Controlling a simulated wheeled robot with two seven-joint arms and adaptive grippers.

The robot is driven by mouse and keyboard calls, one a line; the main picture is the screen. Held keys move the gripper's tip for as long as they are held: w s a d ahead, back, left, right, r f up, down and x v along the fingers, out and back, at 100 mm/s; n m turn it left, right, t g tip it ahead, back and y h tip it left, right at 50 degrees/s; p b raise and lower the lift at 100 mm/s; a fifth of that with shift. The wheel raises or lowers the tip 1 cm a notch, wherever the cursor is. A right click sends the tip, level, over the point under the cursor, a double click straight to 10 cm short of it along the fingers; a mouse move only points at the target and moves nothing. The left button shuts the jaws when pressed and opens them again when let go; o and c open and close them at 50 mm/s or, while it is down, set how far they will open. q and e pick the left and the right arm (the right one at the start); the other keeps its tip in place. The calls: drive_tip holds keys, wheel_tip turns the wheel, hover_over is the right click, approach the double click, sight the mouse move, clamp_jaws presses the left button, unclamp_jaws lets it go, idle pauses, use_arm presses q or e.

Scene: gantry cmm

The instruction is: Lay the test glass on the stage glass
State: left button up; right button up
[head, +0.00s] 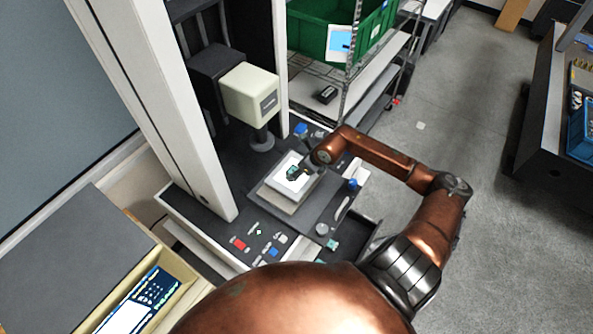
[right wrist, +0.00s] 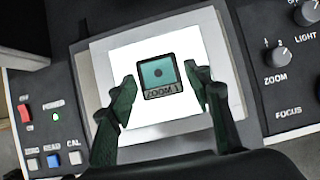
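The test glass is a small dark-framed square with a teal window, a central dark dot and a "ZOOM 1" label. In the right wrist view the test glass (right wrist: 157,73) lies on the bright white stage glass (right wrist: 118,57), near its middle. In the head view the test glass (head: 292,173) is a small dark patch on the stage glass (head: 284,187). My right gripper (right wrist: 160,77) is open, one finger on each side of the test glass, with a visible gap on both sides. It also shows in the head view (head: 297,170), over the stage. My left gripper is out of view.
The optical head (head: 250,93) of the measuring machine hangs behind and left of the stage. Zoom and light knobs (right wrist: 278,57) stand to the right of the stage, and a button panel (right wrist: 48,130) to the left. A green bin (head: 310,35) sits on a rack behind.

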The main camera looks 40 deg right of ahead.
drive_tip(key=shift+o, duration=0.5)
drive_tip(key=shift+r, duration=0.2)
drive_tip(key=b+v, duration=0.2)
drive_tip(key=v, duration=1)
